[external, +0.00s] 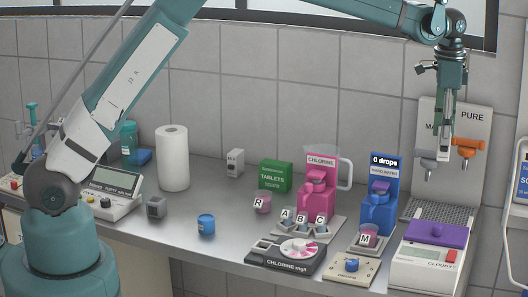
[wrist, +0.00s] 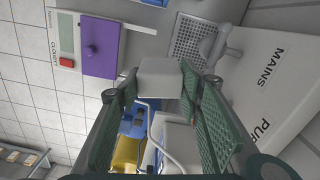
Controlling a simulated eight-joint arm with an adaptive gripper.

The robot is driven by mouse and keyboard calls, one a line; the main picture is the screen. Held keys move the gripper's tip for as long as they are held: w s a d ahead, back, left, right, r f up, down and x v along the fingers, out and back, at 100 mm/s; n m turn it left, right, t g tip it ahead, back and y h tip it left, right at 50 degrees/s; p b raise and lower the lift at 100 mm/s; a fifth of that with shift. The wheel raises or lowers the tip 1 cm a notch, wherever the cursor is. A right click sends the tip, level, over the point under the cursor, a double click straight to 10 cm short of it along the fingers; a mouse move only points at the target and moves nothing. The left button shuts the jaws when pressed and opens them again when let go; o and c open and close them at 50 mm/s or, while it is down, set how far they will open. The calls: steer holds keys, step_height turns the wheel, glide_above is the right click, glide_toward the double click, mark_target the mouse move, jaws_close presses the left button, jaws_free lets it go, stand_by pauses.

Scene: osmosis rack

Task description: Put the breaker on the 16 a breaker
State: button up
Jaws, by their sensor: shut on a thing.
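My gripper (wrist: 158,85) is shut on a small pale grey block (wrist: 160,78), pinched between its green fingertips in the wrist view. Its face shows no readable marking, so I cannot tell whether it is the breaker. A small white box with dark marks (external: 235,163), breaker-like, stands at the back of the counter. I cannot read a 16 A label on it.
The purple-lidded CLOUDY meter (external: 430,255), blue dispenser (external: 380,200) and pink chlorine dispenser (external: 318,195) crowd the right.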

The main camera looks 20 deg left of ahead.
steer(key=w+a+n, duration=0.3)
steer(key=w+a, duration=0.2)
steer(key=a, duration=0.7)
steer(key=w+a+n+p, duration=0.15)
steer(key=w+a, duration=0.35)
steer(key=a, duration=0.7)
steer(key=w+a+n, duration=0.3)
steer(key=w+a, duration=0.2)
steer(key=a, duration=0.7)
steer(key=a+n+p, duration=0.1)
steer(key=a+n, duration=0.7)
steer(key=a, duration=2.6)
steer(key=shift+s+a+f, duration=0.15)
steer(key=shift+s+f, duration=0.05)
steer(key=shift+f, duration=1.1)
steer(key=shift+s+a+f, duration=0.15)
steer(key=shift+f, duration=1.1)
steer(key=shift+f, duration=0.15)
step_height(320, 180, down, 6)
steer(key=shift+p, duration=0.35)
